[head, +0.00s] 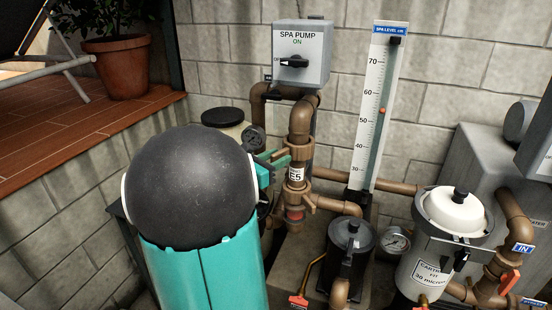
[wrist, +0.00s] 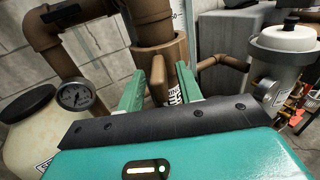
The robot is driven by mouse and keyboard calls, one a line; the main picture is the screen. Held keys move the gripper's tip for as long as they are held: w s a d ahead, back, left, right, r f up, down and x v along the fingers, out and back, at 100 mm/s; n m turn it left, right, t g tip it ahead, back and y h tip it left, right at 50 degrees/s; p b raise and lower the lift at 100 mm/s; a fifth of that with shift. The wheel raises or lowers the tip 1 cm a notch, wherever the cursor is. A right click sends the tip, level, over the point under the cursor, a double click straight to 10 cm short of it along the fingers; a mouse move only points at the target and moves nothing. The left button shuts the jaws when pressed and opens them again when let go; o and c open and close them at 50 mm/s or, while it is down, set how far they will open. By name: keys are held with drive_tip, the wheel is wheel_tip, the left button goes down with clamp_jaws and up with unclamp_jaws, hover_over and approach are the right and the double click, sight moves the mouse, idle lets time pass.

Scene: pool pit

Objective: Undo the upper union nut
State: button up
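The upper union nut (head: 300,153) is a brown collar on the upright pipe, just above the white E5 label (head: 296,174). In the wrist view the nut (wrist: 174,48) is the wide brown ring ahead of the fingers. My gripper (head: 276,160) has green fingers and comes in from the left, close to the nut. In the wrist view my gripper (wrist: 160,76) is open, its fingers apart on either side of the labelled fitting. I cannot tell whether a finger touches it. My dark, rounded arm link hides part of the gripper in the head view.
The spa pump switch box (head: 301,52) is above the pipe. A level gauge (head: 376,110) stands to the right. A dark-lidded canister (head: 350,240) and a cartridge filter (head: 436,260) stand lower right. A cream tank (wrist: 28,125) with a pressure gauge (wrist: 76,95) is left.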

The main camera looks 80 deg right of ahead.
clamp_jaws()
